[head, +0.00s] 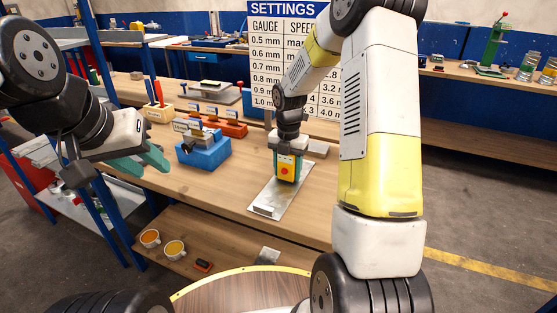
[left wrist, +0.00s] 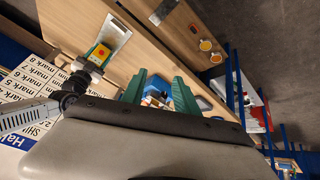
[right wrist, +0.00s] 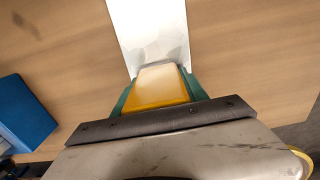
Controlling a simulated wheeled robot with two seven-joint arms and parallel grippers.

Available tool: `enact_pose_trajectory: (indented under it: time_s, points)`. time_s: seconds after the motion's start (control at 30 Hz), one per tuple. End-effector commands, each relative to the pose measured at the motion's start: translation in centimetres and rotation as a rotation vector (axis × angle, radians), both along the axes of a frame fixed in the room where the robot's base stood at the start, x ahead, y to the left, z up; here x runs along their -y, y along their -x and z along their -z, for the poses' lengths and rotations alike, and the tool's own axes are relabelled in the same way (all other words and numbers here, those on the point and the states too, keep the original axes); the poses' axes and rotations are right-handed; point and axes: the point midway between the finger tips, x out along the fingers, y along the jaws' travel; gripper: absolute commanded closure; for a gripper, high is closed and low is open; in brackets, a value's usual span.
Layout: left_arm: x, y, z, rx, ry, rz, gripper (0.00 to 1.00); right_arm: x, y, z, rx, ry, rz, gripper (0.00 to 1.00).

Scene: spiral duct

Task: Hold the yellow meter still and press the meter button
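The yellow meter (head: 286,169) stands on a bare metal sheet (head: 275,202) on the bench, with a red button on its face toward the head camera. It also shows in the left wrist view (left wrist: 99,52), red button visible. My right gripper (head: 287,155) comes down from above with its green fingers on both sides of the meter, shut on it; the right wrist view shows the yellow body (right wrist: 160,88) between the fingers. My left gripper (head: 152,163) is open and empty, off to the left of the meter, over the bench's left end.
A blue block with a grey clamp-like top (head: 207,152) stands between my left gripper and the meter. Behind it are an orange-red rack (head: 222,126) and a settings board (head: 290,55). Two cups (head: 150,238) sit on the lower shelf. Bench around the sheet is clear.

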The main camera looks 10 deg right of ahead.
Motion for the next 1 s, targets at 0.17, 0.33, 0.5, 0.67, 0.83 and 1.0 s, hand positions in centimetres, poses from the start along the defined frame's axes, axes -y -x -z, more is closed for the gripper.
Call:
enact_pose_trajectory:
  time_s: [0.17,0.33,0.5,0.67,0.83,1.0]
  points:
    - [0.0,0.0,0.0,0.0,0.0,0.0,0.64,0.0,-0.01,-0.02,0.0,0.0,0.0,0.92]
    - [0.0,0.0,0.0,0.0,0.0,0.0,0.87,0.0,-0.01,-0.03,0.0,0.0,0.0,1.0]
    - [0.0,0.0,0.0,0.0,0.0,0.0,1.0,0.0,-0.01,-0.04,0.0,0.0,0.0,1.0]
    - [0.0,0.0,0.0,0.0,0.0,0.0,1.0,-0.01,-0.03,-0.04,0.001,0.001,0.0,1.0]
    - [0.0,0.0,0.0,0.0,0.0,0.0,1.0,-0.01,-0.03,-0.05,0.001,0.0,0.0,1.0]
    - [0.0,0.0,0.0,0.0,0.0,0.0,1.0,-0.01,-0.03,-0.05,0.001,0.0,0.0,1.0]
